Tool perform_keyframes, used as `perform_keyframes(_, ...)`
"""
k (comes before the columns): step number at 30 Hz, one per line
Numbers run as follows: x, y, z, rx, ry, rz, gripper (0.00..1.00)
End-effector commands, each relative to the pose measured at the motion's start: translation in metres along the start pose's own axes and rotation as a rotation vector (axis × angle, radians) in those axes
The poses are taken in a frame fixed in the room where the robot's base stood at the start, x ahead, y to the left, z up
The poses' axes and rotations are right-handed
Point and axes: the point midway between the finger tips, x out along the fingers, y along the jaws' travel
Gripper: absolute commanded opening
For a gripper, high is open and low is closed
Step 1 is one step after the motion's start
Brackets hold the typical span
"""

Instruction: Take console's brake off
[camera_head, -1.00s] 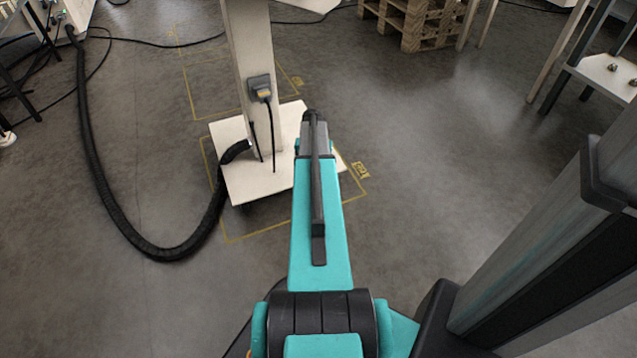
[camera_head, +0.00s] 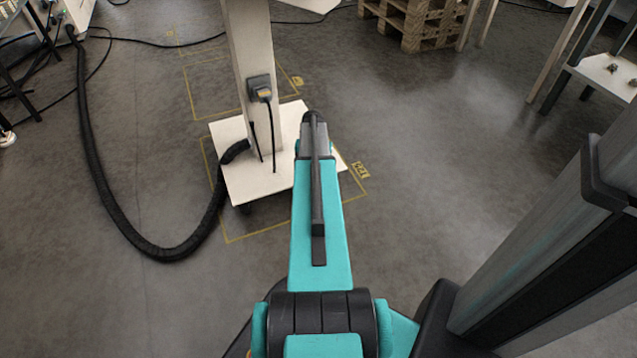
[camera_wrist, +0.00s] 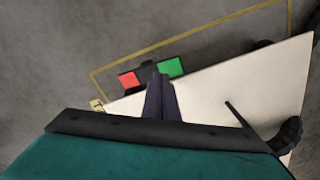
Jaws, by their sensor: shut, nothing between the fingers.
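The console's white base plate (camera_head: 235,180) and post (camera_head: 252,50) stand on the floor ahead in the head view. The base plate also fills the right side of the wrist view (camera_wrist: 250,85). At its edge is a dark brake pedal bar with a red pad (camera_wrist: 129,79) on the left and a green pad (camera_wrist: 170,67) on the right. My gripper (camera_wrist: 160,78) is shut and empty. Its tips overlap the bar between the pads, close to the green one; contact cannot be told. In the head view my arm hides the gripper and the pedal.
A thick black hose (camera_head: 150,248) loops on the floor at left and runs to the console. Yellow floor markings (camera_head: 225,240) surround the base. A wooden pallet (camera_head: 415,25) and a white table (camera_head: 605,75) stand farther back at right. Floor between is clear.

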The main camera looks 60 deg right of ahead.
Motion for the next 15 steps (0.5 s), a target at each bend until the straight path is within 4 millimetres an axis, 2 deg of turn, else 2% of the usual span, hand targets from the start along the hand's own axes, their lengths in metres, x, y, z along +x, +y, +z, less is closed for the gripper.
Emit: perform_keyframes(15,0.0053,0.0000,-0.0001,0.000,0.000,0.000,0.00)
